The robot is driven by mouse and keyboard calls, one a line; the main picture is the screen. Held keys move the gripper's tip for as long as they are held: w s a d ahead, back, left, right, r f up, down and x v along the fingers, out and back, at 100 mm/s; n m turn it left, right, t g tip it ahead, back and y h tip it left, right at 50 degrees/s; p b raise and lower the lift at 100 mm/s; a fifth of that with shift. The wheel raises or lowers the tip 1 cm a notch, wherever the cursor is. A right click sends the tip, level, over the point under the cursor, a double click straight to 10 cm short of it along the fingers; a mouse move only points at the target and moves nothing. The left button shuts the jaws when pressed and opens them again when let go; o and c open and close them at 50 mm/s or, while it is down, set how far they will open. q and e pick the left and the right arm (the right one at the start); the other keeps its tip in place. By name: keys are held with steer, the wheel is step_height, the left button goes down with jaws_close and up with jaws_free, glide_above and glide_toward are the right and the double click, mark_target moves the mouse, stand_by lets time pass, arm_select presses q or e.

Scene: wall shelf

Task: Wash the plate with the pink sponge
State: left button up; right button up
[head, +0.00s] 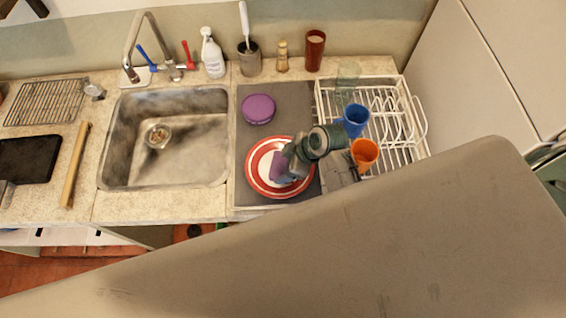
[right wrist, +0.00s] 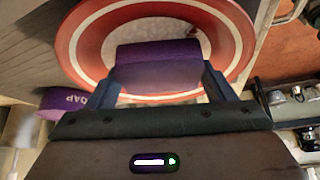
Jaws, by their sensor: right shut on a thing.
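A red and white plate (head: 255,172) lies on the grey mat right of the sink; it also fills the top of the right wrist view (right wrist: 85,40). A small dark mark shows on its pale middle in the right wrist view. My right gripper (head: 287,166) is over the plate, shut on a purple block that looks like the sponge (right wrist: 158,52); it looks purple rather than pink. The sponge (head: 276,164) is over the plate's middle; I cannot tell whether it touches. My left gripper is not in view.
A round purple container (head: 258,109) stands behind the plate. A white dish rack (head: 408,110) with a blue cup (head: 355,121) and an orange cup (head: 364,153) is close on the right. The sink (head: 190,115) is at left; a spray bottle (head: 212,55) stands behind.

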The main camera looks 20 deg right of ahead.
steer(key=shift+w+d, duration=0.15)
steer(key=shift+w, duration=0.25)
steer(key=shift+w, duration=0.1)
steer(key=shift+w+a, duration=0.15)
steer(key=shift+a, duration=0.25)
steer(key=shift+a, duration=0.1)
steer(key=shift+s+a, duration=0.15)
steer(key=shift+s, duration=0.1)
steer(key=shift+s, duration=0.25)
